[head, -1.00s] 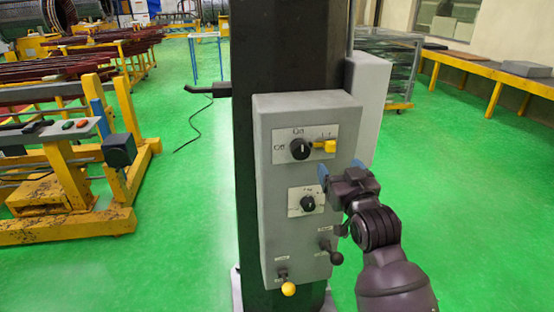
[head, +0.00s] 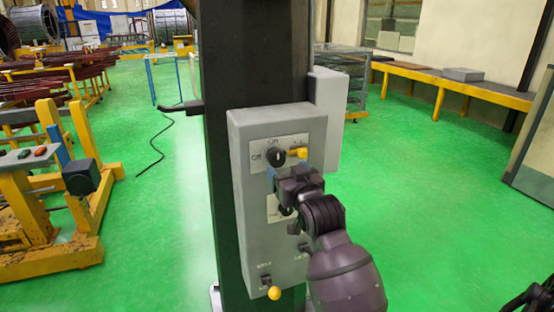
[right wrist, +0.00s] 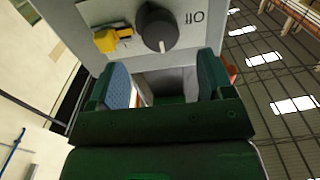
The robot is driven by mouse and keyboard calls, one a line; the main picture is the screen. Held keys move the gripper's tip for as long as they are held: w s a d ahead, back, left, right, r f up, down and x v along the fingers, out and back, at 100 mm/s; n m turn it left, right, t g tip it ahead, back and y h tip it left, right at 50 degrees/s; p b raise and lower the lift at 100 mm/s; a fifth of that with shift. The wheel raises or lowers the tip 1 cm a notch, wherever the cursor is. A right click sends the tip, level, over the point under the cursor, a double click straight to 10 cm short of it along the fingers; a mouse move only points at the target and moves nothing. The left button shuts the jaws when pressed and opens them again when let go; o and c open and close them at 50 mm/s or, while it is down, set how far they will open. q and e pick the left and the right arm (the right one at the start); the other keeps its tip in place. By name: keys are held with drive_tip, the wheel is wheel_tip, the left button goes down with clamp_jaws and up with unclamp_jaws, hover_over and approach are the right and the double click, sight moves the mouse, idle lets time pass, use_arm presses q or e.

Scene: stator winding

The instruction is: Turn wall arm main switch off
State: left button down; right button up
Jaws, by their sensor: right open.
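The wall arm control box (head: 250,228) is grey and fixed to a dark column. Near its top is a black rotary knob (head: 276,157) with On and Off lettering. A yellow lever (head: 298,153) sits just right of it. The right wrist view shows the knob (right wrist: 157,27) with a white mark on it, the Off lettering and the yellow lever (right wrist: 107,40). My right gripper (head: 286,177) is open and empty, just below the knob and apart from it. Its fingers hide most of a lower knob plate. My left gripper is out of view.
A second grey box (head: 330,110) is on the column's right side. A yellow-tipped lever (head: 274,292) sticks out at the box's bottom. A yellow machine (head: 60,200) stands at left, and a long bench (head: 450,88) lies at back right.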

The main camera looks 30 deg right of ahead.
sight(278, 160)
drive_tip(key=x, duration=0.6)
drive_tip(key=shift+w+p, duration=0.4)
drive_tip(key=c, duration=0.9)
